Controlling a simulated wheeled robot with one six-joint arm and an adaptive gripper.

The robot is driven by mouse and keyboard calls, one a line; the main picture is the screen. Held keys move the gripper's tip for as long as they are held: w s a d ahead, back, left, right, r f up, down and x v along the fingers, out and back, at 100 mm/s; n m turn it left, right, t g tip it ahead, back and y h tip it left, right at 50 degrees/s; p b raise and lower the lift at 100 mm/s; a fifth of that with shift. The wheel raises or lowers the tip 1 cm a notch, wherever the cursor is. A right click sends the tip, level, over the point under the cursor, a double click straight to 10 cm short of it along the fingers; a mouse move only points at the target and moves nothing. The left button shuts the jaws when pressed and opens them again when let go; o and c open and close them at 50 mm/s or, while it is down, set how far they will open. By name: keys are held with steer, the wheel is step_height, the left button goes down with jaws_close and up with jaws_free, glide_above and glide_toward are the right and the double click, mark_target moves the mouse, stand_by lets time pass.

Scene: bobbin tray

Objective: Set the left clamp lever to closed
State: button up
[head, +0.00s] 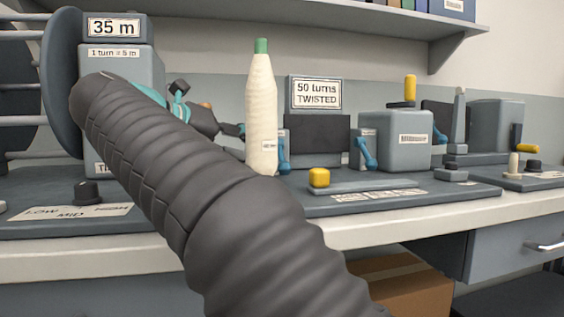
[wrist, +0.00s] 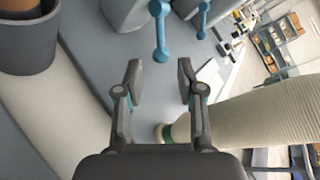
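The left clamp lever (head: 283,155) is a blue lever with a rounded end, hanging down beside the cream cone in the head view. A second blue lever (head: 369,150) sits to its right, on the grey clamp block. In the wrist view, a blue lever (wrist: 160,30) stands ahead of my gripper (wrist: 159,82), with another blue lever (wrist: 203,18) to its right. I cannot tell for sure which is the left one there. My gripper is open and empty, its fingers apart and clear of both levers. In the head view my arm hides part of the bench.
A tall cream cone with a green tip (head: 261,115) stands close to the left lever; it fills the right of the wrist view (wrist: 270,115). A yellow block (head: 319,177) and a sign reading "50 turns TWISTED" (head: 316,93) are nearby. A dark bin (wrist: 28,45) stands at upper left.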

mark_target(282, 154)
steer(key=b+x, duration=0.1)
steer(key=x, duration=1)
steer(key=shift+a+b, duration=0.1)
steer(key=shift+b, duration=0.3)
jaws_close()
